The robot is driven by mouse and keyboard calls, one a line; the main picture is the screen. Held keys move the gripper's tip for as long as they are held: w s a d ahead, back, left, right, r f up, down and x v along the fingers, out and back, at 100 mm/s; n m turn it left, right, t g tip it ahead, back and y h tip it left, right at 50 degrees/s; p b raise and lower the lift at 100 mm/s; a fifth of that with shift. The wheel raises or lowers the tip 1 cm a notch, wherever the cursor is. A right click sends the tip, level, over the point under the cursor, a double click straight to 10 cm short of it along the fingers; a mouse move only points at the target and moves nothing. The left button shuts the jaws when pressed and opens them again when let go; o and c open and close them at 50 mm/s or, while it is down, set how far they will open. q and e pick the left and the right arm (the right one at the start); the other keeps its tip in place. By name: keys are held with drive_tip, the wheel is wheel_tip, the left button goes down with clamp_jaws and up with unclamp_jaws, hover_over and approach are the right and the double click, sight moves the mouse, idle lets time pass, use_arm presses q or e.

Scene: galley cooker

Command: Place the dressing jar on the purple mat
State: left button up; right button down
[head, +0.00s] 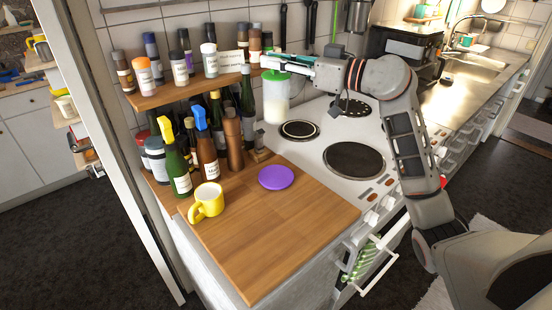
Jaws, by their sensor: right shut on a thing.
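The purple mat (276,177) is a round disc lying bare on the wooden worktop (275,225), left of the hob. My right gripper (264,61) reaches left above the green-lidded container (276,98). It is shut at the right end of the wooden shelf, on a small dark-topped jar with a white label, which I take as the dressing jar (254,45). Its label is too small to read, and the fingers and neighbouring bottles partly hide it. I cannot tell whether the jar is clear of the shelf. My left gripper is not in view.
Several labelled bottles stand on the shelf (195,87) and below it. A yellow mug (207,201) stands left of the mat, and a pepper mill (234,140) behind it. The white hob (320,135) lies to the right. The worktop in front of the mat is clear.

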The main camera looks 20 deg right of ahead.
sight(286, 117)
wheel_tip(286, 117, down, 14)
drive_tip(key=shift+r+b, duration=0.2)
drive_tip(key=shift+b, duration=0.4)
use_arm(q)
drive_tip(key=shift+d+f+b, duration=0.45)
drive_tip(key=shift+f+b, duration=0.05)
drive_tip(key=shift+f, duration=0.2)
use_arm(e)
wheel_tip(286, 117, down, 5)
drive_tip(key=shift+f, duration=0.15)
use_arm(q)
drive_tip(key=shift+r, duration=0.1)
use_arm(e)
drive_tip(key=shift+f, duration=0.1)
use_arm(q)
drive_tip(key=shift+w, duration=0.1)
use_arm(e)
drive_tip(key=c, duration=1.9)
unclamp_jaws()
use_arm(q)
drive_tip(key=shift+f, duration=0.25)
use_arm(e)
drive_tip(key=v, duration=1.2)
